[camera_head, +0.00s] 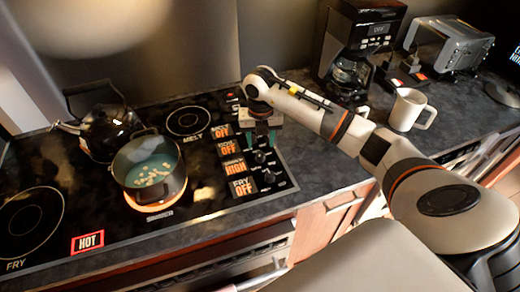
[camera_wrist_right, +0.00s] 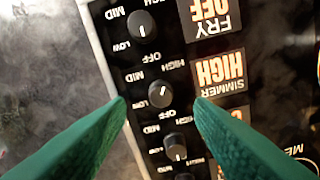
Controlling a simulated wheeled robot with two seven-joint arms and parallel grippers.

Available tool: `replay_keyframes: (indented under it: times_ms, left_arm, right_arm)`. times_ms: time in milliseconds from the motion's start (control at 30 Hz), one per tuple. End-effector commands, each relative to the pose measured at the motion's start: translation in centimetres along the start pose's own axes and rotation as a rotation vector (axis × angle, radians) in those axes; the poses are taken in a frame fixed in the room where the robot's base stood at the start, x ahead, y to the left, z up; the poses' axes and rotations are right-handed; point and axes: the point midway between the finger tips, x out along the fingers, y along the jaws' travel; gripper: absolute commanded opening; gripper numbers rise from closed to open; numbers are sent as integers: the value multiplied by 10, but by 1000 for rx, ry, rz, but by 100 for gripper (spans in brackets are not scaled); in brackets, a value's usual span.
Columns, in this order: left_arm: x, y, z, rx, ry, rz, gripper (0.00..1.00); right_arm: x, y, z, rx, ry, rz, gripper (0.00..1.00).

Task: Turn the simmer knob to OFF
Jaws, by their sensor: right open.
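The simmer knob (camera_wrist_right: 160,93) is a small dark round knob with a pale pointer line, beside the orange HIGH SIMMER label (camera_wrist_right: 220,71) in the right wrist view. In the head view the knob (camera_head: 260,156) shows just below my right gripper (camera_head: 261,140), and its label (camera_head: 235,167) reads HIGH. My right gripper (camera_wrist_right: 160,101) has its two green fingers apart, one on each side of the knob in the picture. Nothing is held between them. I cannot tell whether the fingertips touch the knob or panel. My left gripper is not in view.
The fry knob (camera_wrist_right: 142,26) and another knob (camera_wrist_right: 175,146) sit close by. A pot (camera_head: 150,170) with pale pieces stands on a glowing burner. A black kettle (camera_head: 108,132), HOT sign (camera_head: 88,242), coffee maker (camera_head: 356,50), mug (camera_head: 408,110) and toaster (camera_head: 446,44) stand around.

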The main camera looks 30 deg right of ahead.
Motion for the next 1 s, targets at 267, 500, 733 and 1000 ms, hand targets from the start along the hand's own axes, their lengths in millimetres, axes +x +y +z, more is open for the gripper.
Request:
replay_keyframes:
  times_ms: [267, 500, 733, 1000]
  left_arm:
    - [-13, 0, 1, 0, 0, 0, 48]
    - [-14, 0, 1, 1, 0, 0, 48]
    - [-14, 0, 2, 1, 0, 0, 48]
    - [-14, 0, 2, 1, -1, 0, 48]
  right_arm:
    - [46, 0, 0, 0, -3, -1, 48]
    - [59, -1, 0, -2, 0, -1, 48]
    - [60, -1, 0, -2, 0, -2, 47]
    - [59, -1, 0, -2, 0, -2, 3]
